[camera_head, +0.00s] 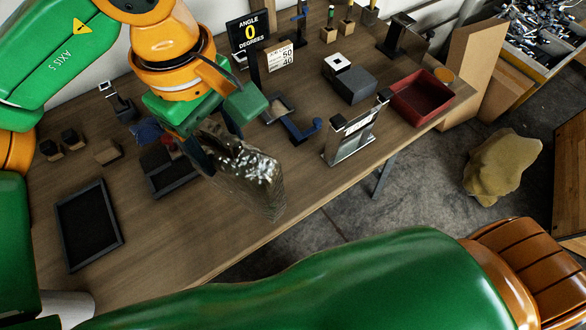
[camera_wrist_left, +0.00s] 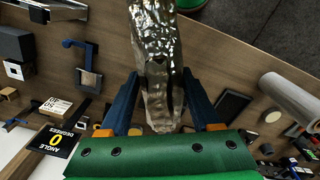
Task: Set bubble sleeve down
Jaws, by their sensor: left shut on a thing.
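The bubble sleeve (camera_head: 248,178) is a shiny, see-through, crinkled pouch. My left gripper (camera_head: 208,150) is shut on one end of it, and the sleeve sticks out to the lower right over the wooden table (camera_head: 165,235). In the left wrist view the sleeve (camera_wrist_left: 158,45) lies between the two blue fingers and reaches away from the gripper (camera_wrist_left: 163,105). The sleeve looks held above the table top, but its exact height is hard to tell. My right gripper is out of view.
A black tray (camera_head: 88,226) lies at the left. A dark open box (camera_head: 170,172) is by the gripper. A blue-handled tool (camera_head: 300,130), a metal stand (camera_head: 352,136), a dark block (camera_head: 350,82) and a red bin (camera_head: 422,97) stand to the right. The front-left table is clear.

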